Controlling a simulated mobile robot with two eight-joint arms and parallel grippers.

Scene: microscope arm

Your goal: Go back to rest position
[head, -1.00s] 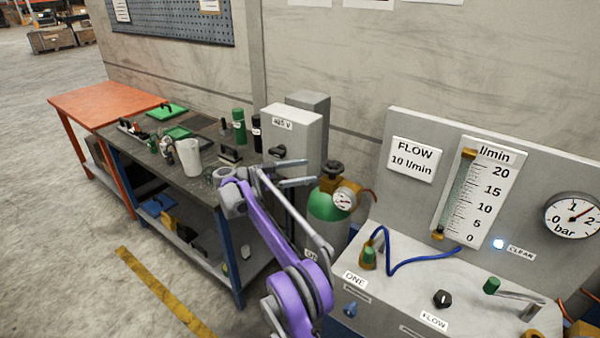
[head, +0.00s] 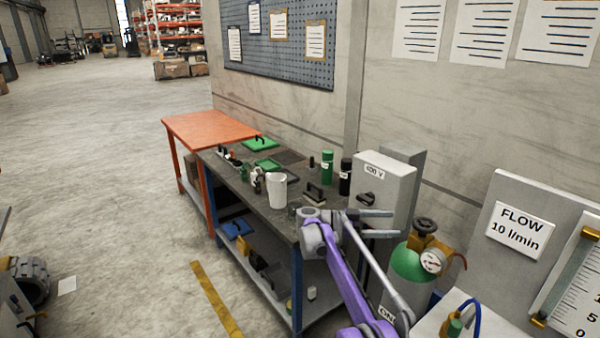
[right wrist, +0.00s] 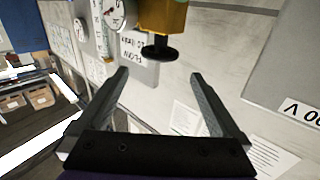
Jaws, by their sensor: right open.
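My right gripper (head: 376,224) is in the middle of the head view, on the end of my purple arm. It is open, with its two fingers pointing right in front of the grey electrical box (head: 384,192). In the right wrist view, my right gripper (right wrist: 158,88) has its two fingers wide apart with nothing between them. A dark knob on a brass fitting (right wrist: 160,45) shows beyond the fingers there. My left gripper does not show in either view.
A dark workbench (head: 262,212) with bottles and tools stands behind my right arm, and an orange table (head: 210,130) beyond it. A green gas cylinder (head: 410,265) stands right of my gripper, beside the flow panel (head: 560,215).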

